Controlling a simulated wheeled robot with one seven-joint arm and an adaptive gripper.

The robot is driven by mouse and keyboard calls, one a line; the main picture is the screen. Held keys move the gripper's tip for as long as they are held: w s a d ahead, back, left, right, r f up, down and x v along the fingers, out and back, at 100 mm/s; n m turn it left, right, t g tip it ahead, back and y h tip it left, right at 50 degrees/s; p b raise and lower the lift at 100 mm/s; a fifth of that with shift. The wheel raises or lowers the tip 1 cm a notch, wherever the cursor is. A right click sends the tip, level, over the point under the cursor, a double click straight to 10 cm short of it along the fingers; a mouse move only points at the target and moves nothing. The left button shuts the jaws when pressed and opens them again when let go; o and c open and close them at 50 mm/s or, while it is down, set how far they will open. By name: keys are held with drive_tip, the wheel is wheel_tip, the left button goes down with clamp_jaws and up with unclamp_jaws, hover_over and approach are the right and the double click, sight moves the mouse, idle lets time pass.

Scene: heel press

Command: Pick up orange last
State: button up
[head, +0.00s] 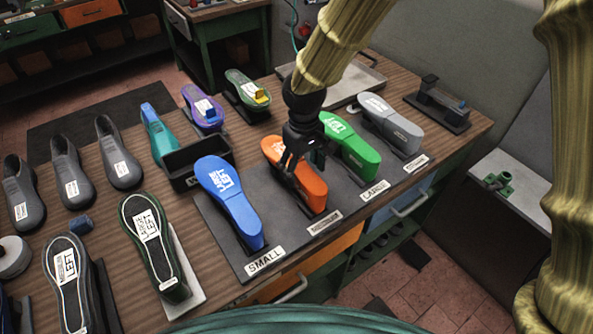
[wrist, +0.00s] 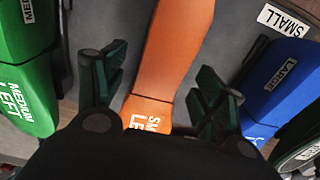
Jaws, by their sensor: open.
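The orange last (head: 312,192) lies sole-up on a dark mat, between the blue last and the green last. Its lower part carries white lettering in the wrist view (wrist: 172,50). My gripper (head: 290,172) is above the orange last, its fingers reaching down around its middle in the head view. In the wrist view my gripper (wrist: 160,90) is open, with one finger on each side of the orange last and visible gaps. Whether the fingers touch it is not clear. My wrist hides part of its labelled end.
The blue last (head: 228,200) lies left, behind a "SMALL" label (head: 265,261). The green last (head: 350,150) and grey last (head: 392,125) lie right. A black bin (head: 186,182) and several dark shoes stand left on the wooden bench.

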drive_tip(key=shift+w+f, duration=0.35)
drive_tip(key=shift+f, duration=0.3)
drive_tip(key=shift+s+f+p, duration=0.2)
drive_tip(key=shift+s+p, duration=0.1)
drive_tip(key=shift+p, duration=0.1)
drive_tip(key=shift+a+f, duration=0.15)
drive_tip(key=shift+f, duration=0.2)
drive_tip(key=shift+w+a+f+p, duration=0.1)
drive_tip(key=shift+f+p, duration=0.25)
drive_tip(key=shift+f, duration=0.2)
drive_tip(key=shift+w+a+f+p, duration=0.1)
drive_tip(key=shift+f+p, duration=0.25)
drive_tip(key=shift+f, duration=1.05)
drive_tip(key=shift+s, duration=0.1)
drive_tip(key=c, duration=1.3)
